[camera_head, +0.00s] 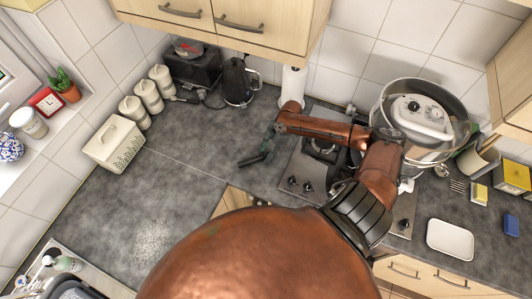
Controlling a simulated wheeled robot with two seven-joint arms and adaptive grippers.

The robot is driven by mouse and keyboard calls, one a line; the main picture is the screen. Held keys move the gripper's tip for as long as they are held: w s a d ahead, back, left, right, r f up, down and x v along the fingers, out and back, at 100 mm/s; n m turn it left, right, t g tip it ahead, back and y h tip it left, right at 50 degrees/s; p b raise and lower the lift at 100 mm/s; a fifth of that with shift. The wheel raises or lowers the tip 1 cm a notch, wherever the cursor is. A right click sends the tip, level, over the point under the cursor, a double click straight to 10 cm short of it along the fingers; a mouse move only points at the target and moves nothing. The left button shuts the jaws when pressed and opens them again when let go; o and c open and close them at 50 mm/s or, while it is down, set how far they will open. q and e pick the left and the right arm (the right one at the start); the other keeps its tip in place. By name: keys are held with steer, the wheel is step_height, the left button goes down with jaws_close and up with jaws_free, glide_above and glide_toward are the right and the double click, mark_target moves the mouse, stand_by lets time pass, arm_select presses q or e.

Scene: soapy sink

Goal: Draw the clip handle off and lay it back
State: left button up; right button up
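My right gripper (259,152) is small and dark at the end of my copper arm, above the grey counter left of the hob. Its fingers are too small to tell whether they are open or shut, and I see nothing clearly held in it. A large steel pot (380,97) stands on the right, behind my arm, with a white round object with a dark knob (420,115) in its mouth. I cannot make out a clip handle; my arm covers part of the hob and the pot's near side. My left gripper is not in view.
The hob (300,170) lies under my forearm. A black kettle (238,82), white canisters (134,112) and a bread box (115,143) stand at the back left. A white tray (450,240) lies at the right. The left counter (180,180) is clear.

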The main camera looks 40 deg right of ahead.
stand_by(0.4)
steer(key=shift+r+p, duration=3.85)
steer(key=shift+r, duration=0.15)
steer(key=shift+a+f, duration=0.1)
